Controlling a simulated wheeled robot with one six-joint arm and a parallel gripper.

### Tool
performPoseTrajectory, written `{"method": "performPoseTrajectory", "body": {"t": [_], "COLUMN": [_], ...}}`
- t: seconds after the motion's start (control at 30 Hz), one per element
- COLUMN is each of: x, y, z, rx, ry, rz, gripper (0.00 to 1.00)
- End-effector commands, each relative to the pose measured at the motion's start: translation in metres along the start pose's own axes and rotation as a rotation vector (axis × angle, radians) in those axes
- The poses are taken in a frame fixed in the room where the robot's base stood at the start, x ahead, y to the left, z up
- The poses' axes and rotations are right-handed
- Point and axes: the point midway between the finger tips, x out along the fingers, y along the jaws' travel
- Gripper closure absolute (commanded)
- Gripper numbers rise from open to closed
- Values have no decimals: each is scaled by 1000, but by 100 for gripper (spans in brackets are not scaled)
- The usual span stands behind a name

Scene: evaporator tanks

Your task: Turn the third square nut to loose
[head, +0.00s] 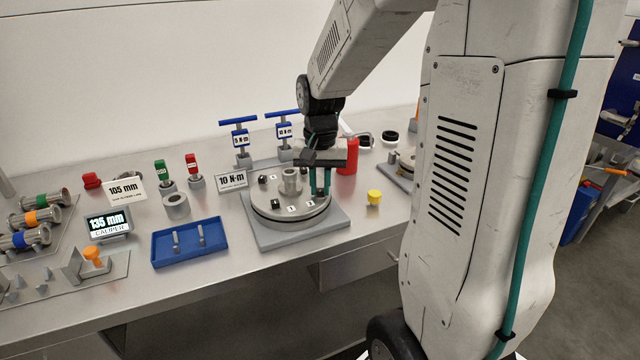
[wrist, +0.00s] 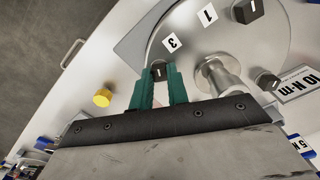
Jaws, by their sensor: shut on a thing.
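The round grey flange (head: 265,216) sits on a square plate on the bench and carries dark square nuts around a central stub. The third square nut (wrist: 158,70) is beside the white label 3 (wrist: 172,41) in the wrist view; it is dark with a white mark on top. My gripper (wrist: 158,76) has its green fingers on either side of this nut and is shut on it. In the head view my gripper (head: 320,192) points down at the flange's right side and hides most of that nut. Another nut (head: 275,204) shows at the front left.
A 10 N-m sign (head: 232,179) stands left of the flange, with blue torque tools (head: 240,138) behind. A red cylinder (head: 348,157) stands close behind my gripper, and a yellow knob (head: 374,197) stands to its right. A blue tray (head: 190,255) lies at the left.

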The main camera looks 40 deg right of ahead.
Motion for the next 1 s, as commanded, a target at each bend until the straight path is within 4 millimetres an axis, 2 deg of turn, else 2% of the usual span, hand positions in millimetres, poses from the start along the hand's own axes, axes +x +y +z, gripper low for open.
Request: {"method": "performPoseTrajectory", "body": {"t": [0.5,1.0], "x": [-1,-1], "y": [0,0], "z": [0,0], "rx": [-319,-389], "ry": [1,2], "rz": [0,0], "gripper": [100,100]}}
